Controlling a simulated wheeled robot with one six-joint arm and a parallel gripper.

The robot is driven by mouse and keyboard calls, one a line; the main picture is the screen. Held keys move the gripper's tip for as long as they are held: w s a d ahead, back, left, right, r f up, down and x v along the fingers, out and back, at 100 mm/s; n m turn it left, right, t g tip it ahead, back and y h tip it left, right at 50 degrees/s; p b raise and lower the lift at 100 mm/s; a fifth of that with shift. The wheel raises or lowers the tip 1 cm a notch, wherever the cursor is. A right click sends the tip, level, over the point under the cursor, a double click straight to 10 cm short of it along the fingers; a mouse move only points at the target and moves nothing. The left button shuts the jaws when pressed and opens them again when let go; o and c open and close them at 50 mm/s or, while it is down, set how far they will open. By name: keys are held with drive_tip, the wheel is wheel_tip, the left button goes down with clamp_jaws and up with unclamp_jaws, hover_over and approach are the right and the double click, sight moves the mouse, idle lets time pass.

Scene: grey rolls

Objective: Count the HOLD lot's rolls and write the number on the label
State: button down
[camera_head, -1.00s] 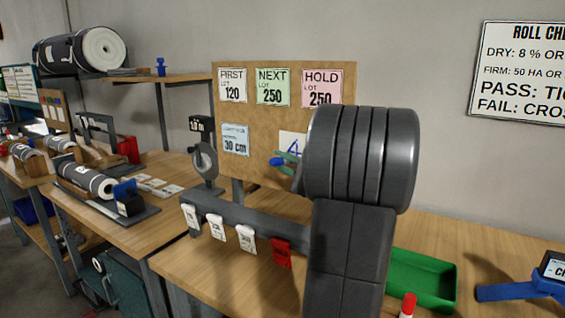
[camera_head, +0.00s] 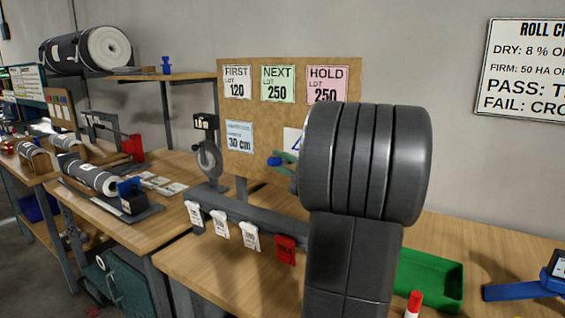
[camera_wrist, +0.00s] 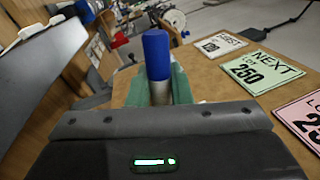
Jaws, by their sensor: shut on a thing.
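My gripper (camera_head: 284,163) is in front of the cork board, beside the big dark joint of my arm. Its green fingers are shut on a blue-ended marker (camera_wrist: 156,65) with a silver body. The marker's blue end also shows in the head view (camera_head: 274,161). A white label (camera_head: 291,139) with a blue stroke on it is on the board, mostly hidden behind my arm. The pink HOLD card (camera_head: 327,84) reads lot 250. Dark-and-white rolls (camera_head: 92,176) lie on the left bench; I cannot tell which belong to HOLD.
A rail with white tags (camera_head: 220,224) and a red tag (camera_head: 285,249) runs along the bench front. A green tray (camera_head: 430,279) and a red-capped thing (camera_head: 414,304) are at right. A large roll (camera_head: 85,50) lies on the upper shelf.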

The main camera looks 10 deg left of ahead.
drive_tip(key=s+a+b, duration=0.1)
drive_tip(key=s+a, duration=0.1)
drive_tip(key=s, duration=0.3)
drive_tip(key=shift+s+a+b, duration=0.15)
drive_tip(key=shift+s+b, duration=0.15)
drive_tip(key=shift+b, duration=0.1)
idle(0.7)
